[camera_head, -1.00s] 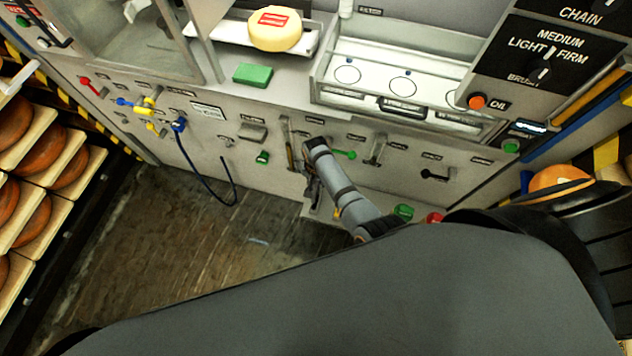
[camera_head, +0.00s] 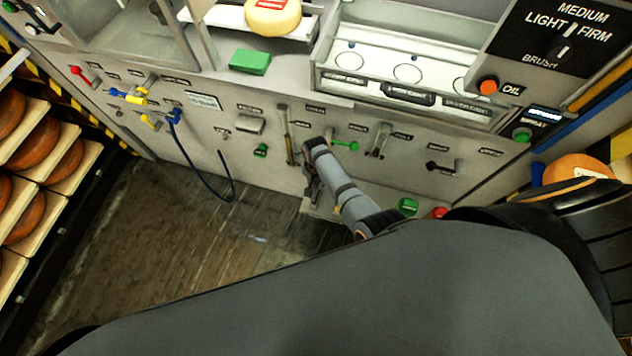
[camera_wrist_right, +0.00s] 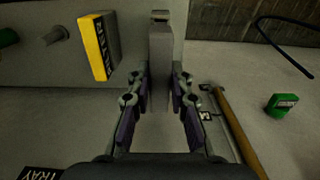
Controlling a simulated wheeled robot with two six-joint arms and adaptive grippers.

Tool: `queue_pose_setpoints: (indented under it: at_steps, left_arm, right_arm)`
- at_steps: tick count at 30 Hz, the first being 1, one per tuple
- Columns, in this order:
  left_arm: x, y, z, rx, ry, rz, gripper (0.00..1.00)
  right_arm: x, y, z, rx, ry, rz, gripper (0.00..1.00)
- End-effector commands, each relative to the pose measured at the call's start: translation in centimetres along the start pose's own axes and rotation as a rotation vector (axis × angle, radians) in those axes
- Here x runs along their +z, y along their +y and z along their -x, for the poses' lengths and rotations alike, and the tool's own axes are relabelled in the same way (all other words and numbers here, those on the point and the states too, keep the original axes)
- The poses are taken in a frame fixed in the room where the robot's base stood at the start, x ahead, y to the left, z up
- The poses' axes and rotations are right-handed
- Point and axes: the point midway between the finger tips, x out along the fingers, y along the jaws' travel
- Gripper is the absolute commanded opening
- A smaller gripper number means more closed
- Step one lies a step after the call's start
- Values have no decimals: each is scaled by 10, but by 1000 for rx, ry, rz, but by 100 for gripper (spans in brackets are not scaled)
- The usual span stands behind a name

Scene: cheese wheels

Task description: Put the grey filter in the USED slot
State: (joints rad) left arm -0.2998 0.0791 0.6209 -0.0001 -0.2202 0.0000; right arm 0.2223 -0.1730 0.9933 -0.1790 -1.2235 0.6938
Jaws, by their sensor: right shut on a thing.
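My right gripper (camera_head: 311,186) is low in front of the machine's panel, its fingers partly hidden by my arm. In the right wrist view (camera_wrist_right: 159,92) its fingers close on both sides of a long grey block (camera_wrist_right: 160,55), which looks like the grey filter. The block has a small metal piece at its far end. In the head view I cannot make the block out. A yellow block with dark lettering (camera_wrist_right: 97,47) is beside it to the left; I cannot read the lettering. I cannot identify the USED slot. My left gripper is not in view.
A wooden-handled tool (camera_wrist_right: 236,130) and a green block (camera_wrist_right: 282,105) are right of the gripper in the wrist view. A blue hose (camera_head: 205,180) hangs left. Green (camera_head: 407,207) and red (camera_head: 439,213) knobs are low right. Cheese racks (camera_head: 45,160) stand left.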

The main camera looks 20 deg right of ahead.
Motion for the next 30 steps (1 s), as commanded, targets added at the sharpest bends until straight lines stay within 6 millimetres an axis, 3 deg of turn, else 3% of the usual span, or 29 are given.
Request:
queue_pose_setpoints:
  at_steps: [30]
  left_arm:
    - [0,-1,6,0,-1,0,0]
  right_arm:
    - [0,0,0,0,0,0,0]
